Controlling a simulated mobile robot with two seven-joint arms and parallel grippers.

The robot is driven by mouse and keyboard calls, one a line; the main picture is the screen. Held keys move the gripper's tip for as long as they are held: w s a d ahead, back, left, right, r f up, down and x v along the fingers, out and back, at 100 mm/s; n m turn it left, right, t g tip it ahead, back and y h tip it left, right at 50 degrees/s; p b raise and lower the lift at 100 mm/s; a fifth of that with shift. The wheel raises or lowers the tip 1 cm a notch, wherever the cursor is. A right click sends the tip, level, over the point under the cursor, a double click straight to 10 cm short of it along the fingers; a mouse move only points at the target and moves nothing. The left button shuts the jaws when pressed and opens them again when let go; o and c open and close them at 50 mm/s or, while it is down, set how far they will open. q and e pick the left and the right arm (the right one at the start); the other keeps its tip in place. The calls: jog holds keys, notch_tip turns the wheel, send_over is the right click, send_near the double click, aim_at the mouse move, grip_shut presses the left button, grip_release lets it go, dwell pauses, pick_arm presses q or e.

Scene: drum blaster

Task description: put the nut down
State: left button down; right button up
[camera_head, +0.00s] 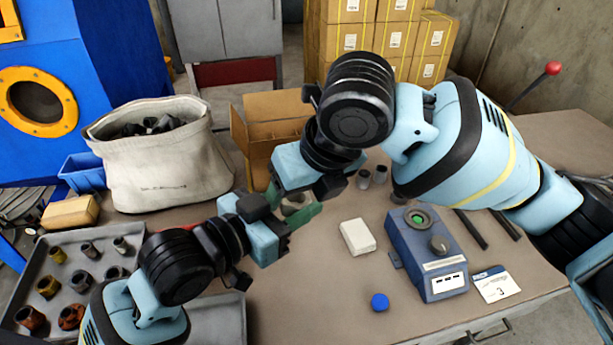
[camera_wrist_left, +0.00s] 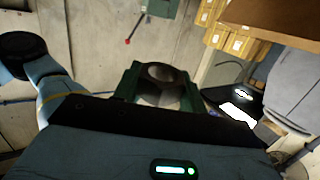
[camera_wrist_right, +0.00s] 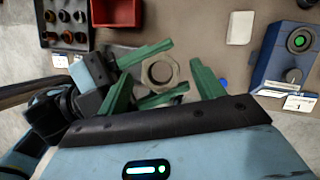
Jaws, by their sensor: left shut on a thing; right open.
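My left gripper (camera_wrist_right: 152,76) is shut on a metal hex nut (camera_wrist_right: 158,71), which shows as a ring between its green fingers in the right wrist view. The nut also shows, dark, between the fingers in the left wrist view (camera_wrist_left: 161,78). In the head view the nut (camera_head: 293,205) is partly hidden by the grippers, held above the table. My right gripper (camera_wrist_right: 163,70) is open, with one green finger on each side of the nut.
A grey tray (camera_head: 68,268) of fittings is at the left, with a canvas bag (camera_head: 165,172) and an open cardboard box (camera_head: 262,125) behind. A white block (camera_head: 357,237), blue control box (camera_head: 428,262), blue button (camera_head: 379,302) and card (camera_head: 492,284) lie right. Front middle table is clear.

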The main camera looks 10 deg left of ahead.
jog(key=shift+a+f, duration=0.1)
jog(key=shift+f, duration=0.1)
jog(key=c, duration=0.9)
pick_arm(q)
jog(key=c, duration=0.7)
grip_release()
pick_arm(e)
jog(key=shift+c, duration=0.9)
